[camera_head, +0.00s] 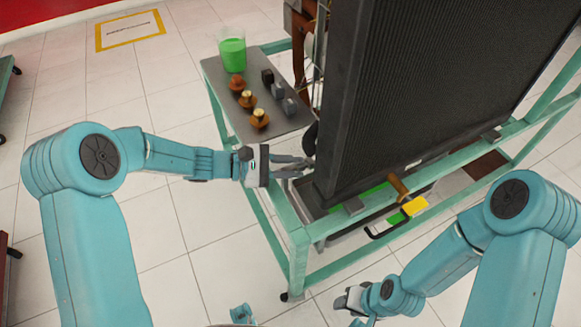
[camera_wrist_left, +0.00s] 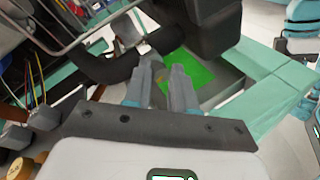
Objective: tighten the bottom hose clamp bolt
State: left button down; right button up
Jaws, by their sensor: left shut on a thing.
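The radiator (camera_head: 420,80) is a large dark finned block on a teal frame. A black hose (camera_head: 310,138) curves at its lower left corner and also shows in the left wrist view (camera_wrist_left: 105,66). My left gripper (camera_head: 303,166) is at this hose, beside the radiator's lower corner. In the left wrist view its fingers (camera_wrist_left: 163,80) are close together on the small bottom hose clamp bolt (camera_wrist_left: 159,72), which they mostly hide. The clamp band cannot be made out clearly. My right gripper (camera_head: 350,298) is low over the floor, away from the stand; its jaws are too small to read.
A grey shelf (camera_head: 222,98) left of the radiator holds a cup of green liquid (camera_head: 232,50), several brass-topped caps (camera_head: 247,98) and grey blocks. The teal frame rail (camera_head: 275,190) runs close below my left gripper. A yellow-and-brown item (camera_head: 412,205) lies at the radiator's foot.

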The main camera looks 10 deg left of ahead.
dwell(0.4)
pick_arm(q)
jog(key=c, duration=1)
grip_release()
jog(key=shift+a, duration=0.1)
jog(key=p+v, duration=0.2)
jog(key=v, duration=1.4)
jog(key=shift+p, duration=0.35)
jog(key=shift+a, duration=0.1)
